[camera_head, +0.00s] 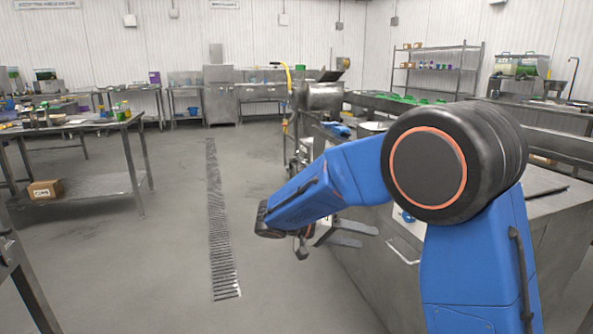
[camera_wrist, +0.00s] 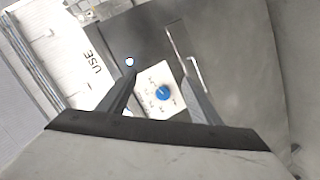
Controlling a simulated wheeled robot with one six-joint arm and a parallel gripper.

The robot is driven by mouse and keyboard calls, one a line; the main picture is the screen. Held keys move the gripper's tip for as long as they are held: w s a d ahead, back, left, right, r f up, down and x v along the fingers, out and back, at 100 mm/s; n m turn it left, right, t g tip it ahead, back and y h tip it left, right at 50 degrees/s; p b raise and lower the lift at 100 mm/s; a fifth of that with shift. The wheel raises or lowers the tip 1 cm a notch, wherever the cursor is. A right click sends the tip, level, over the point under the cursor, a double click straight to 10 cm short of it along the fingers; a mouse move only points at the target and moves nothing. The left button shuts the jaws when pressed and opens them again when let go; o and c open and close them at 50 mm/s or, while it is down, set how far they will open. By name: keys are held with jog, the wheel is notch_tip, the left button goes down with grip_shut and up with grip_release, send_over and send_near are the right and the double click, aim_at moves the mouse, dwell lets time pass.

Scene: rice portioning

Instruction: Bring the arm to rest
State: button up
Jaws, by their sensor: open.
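My gripper (camera_head: 367,236) is at the end of my blue arm, low beside the front of the steel counter unit. Its two flat fingers are spread apart, pointing right toward the unit. In the wrist view the open gripper (camera_wrist: 158,74) has nothing between its fingers. Beyond them is a white control plate (camera_wrist: 154,106) with a blue knob (camera_wrist: 163,93). I cannot tell the exact gap between the fingertips and the plate.
The steel unit (camera_head: 376,284) stands close on the right, with a bar handle (camera_head: 402,252). A floor drain (camera_head: 216,220) runs through open floor to the left. A worktable (camera_head: 100,124) stands farther left, with a cardboard box (camera_head: 45,189) on its lower shelf.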

jog(key=s+d+n+g+y, duration=0.2)
jog(key=s+d+y, duration=0.4)
jog(key=s+d, duration=0.75)
jog(key=s+a+f+n+t+y, duration=0.1)
jog(key=s+y, duration=0.3)
jog(key=s, duration=0.5)
jog(key=s+a+n+t+y, duration=0.1)
jog(key=s+t+y, duration=0.2)
jog(key=s, duration=0.6)
jog(key=shift+s+f+n+t+y, duration=0.3)
jog(key=shift+s+f+t+y, duration=0.1)
jog(key=shift+y, duration=0.2)
